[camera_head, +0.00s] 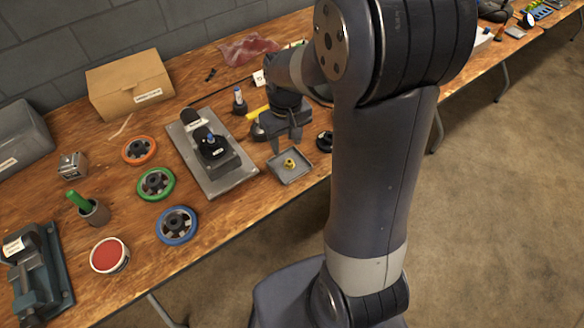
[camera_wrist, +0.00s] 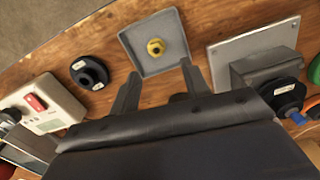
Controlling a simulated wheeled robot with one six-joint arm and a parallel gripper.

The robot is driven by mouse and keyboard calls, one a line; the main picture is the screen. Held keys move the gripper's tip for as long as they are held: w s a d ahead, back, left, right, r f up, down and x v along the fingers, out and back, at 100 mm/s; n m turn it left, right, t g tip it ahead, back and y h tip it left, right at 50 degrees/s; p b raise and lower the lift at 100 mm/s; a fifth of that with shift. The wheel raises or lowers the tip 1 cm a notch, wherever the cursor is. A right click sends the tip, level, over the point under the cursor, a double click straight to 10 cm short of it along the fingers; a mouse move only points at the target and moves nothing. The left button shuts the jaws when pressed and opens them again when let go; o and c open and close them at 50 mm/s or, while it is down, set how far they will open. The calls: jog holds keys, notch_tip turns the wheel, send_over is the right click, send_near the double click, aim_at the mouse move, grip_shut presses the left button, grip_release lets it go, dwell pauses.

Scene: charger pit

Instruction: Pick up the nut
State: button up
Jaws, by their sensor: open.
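The nut (camera_head: 289,163) is small and brass-yellow. It lies in a shallow grey square tray (camera_head: 294,179) near the table's front edge. In the wrist view the nut (camera_wrist: 156,47) sits near the middle of the tray (camera_wrist: 151,67). My gripper (camera_head: 286,143) is above the table, just behind the tray in the head view. In the wrist view my gripper (camera_wrist: 160,80) has its two fingers apart, with nothing between them, and the nut shows beyond the fingertips. The nut is not touched.
A grey plate with a black-topped fixture (camera_head: 212,147) stands left of the tray. A black round part (camera_head: 324,141) lies to its right, also in the wrist view (camera_wrist: 89,73). A white box with a red switch (camera_wrist: 42,104) is nearby. Orange, green and blue-rimmed wheels (camera_head: 177,225) lie farther left.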

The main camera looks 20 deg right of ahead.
aim_at(289, 158)
jog(key=f, duration=0.7)
jog(key=shift+d+f, duration=0.15)
jog(key=shift+d, duration=0.1)
jog(key=shift+c, duration=0.4)
grip_shut()
